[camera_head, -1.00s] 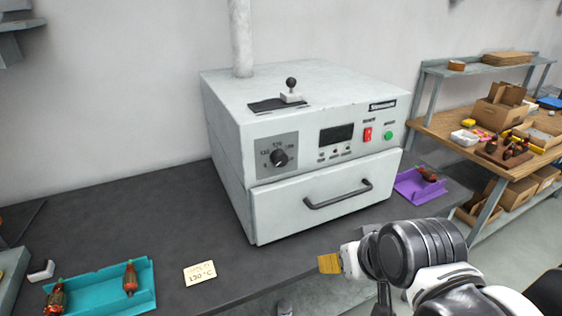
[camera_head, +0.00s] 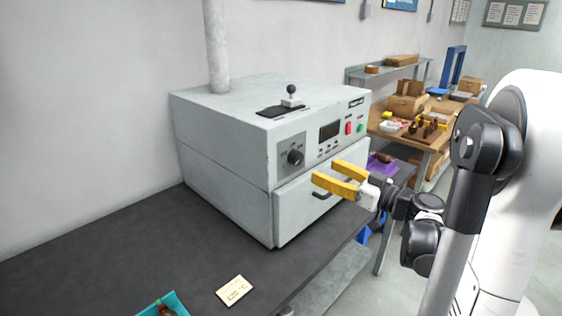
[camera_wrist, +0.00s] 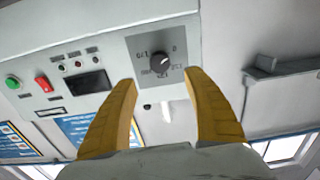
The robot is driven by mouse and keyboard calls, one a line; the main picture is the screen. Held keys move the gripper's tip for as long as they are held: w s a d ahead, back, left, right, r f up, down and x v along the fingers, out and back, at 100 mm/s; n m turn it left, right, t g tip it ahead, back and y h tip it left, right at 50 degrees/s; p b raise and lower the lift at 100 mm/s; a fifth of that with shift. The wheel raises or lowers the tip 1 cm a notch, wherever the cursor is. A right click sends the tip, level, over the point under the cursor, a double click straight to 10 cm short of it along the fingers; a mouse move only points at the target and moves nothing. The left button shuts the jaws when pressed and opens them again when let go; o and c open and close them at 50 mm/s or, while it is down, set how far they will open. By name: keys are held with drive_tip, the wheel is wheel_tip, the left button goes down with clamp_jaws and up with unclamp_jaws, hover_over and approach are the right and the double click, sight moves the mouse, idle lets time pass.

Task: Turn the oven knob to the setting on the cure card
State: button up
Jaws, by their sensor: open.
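The oven (camera_head: 225,165) is a pale grey box on the dark bench. Its black knob (camera_head: 295,157) sits on a grey dial plate at the left of the front face. The knob also shows in the wrist view (camera_wrist: 161,85), framed between the fingers but beyond them. The dial marks appear turned over there, and I cannot tell the pointer's setting. The cure card (camera_head: 234,290) lies flat on the bench; an earlier frame reads 130 °C. My gripper (camera_head: 327,172) has yellow fingers, spread open and empty, in front of the oven, apart from the knob.
The drawer handle (camera_head: 320,194) is partly hidden behind my gripper. A red switch (camera_head: 348,128) and green button (camera_head: 360,127) sit right of the display. A teal tray (camera_head: 165,302) lies at the bench's front; a purple tray (camera_head: 380,165) is beyond the oven.

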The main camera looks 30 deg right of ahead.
sight(299, 159)
drive_tip(key=b+x, duration=0.2)
drive_tip(key=x, duration=0.7)
drive_tip(key=shift+w+a, duration=0.1)
drive_tip(key=shift+w, duration=0.25)
drive_tip(key=shift+c, duration=0.4)
drive_tip(key=c, duration=1.1)
